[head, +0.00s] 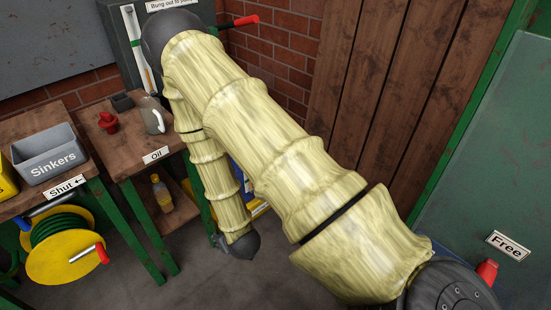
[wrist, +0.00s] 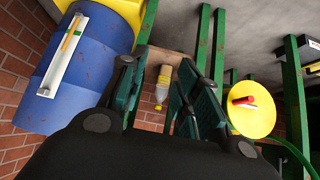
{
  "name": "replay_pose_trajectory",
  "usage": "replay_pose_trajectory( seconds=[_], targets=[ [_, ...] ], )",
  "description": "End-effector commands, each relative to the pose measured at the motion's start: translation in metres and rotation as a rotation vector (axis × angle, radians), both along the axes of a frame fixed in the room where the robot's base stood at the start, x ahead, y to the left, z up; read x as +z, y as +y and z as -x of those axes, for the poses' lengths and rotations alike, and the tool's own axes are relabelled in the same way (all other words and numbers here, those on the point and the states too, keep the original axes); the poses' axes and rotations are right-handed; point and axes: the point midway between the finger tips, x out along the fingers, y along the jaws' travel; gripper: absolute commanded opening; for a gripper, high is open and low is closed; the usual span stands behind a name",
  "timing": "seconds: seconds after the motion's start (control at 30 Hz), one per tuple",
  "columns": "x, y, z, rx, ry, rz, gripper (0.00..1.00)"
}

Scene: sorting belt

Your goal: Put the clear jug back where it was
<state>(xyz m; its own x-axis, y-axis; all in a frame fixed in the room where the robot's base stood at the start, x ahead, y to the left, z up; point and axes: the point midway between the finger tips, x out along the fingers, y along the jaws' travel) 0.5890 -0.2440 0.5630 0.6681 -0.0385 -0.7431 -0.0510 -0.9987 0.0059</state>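A grey, slightly see-through-looking jug (head: 152,118) with a handle stands upright on the wooden table (head: 128,160) marked "Oil", near its right side. It is the only jug I can make out, and I cannot tell surely that it is clear. In the wrist view my gripper (wrist: 156,75) has its two fingers spread apart with nothing held between them. Beyond the gap, a bottle with a yellow cap (wrist: 162,88) shows at a distance, upside down in the picture. In the head view my gripper is mostly hidden behind my arm, low beside the Oil table.
A red object (head: 108,122) and a dark block (head: 122,102) share the Oil table. A yellow bottle (head: 161,194) stands on its lower shelf. A grey Sinkers bin (head: 47,155) and a yellow hose reel (head: 65,250) are left. A blue barrel (wrist: 85,65) shows in the wrist view.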

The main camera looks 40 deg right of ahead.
Motion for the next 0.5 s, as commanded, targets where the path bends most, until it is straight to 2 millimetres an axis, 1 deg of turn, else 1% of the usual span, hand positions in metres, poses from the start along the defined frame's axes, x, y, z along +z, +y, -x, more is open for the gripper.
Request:
replay_pose_trajectory(
  seconds=[0.03,0.07,0.1,0.17,0.2,0.27,0.3,0.4,0.5],
  targets=[
    [-0.021,0.002,0.035,0.0,0.094,-0.006,0.32],
    [-0.031,0.003,0.056,0.0,0.151,-0.008,0.32],
    [-0.043,0.004,0.084,0.001,0.226,-0.013,0.32],
    [-0.058,0.007,0.126,0.002,0.334,-0.02,0.32],
    [-0.066,0.009,0.153,0.004,0.402,-0.024,0.32],
    [-0.074,0.011,0.189,0.005,0.495,-0.03,0.32],
    [-0.078,0.012,0.211,0.007,0.551,-0.034,0.32],
    [-0.082,0.015,0.252,0.009,0.655,-0.041,0.32],
    [-0.082,0.016,0.275,0.011,0.714,-0.044,0.32]
  ],
)
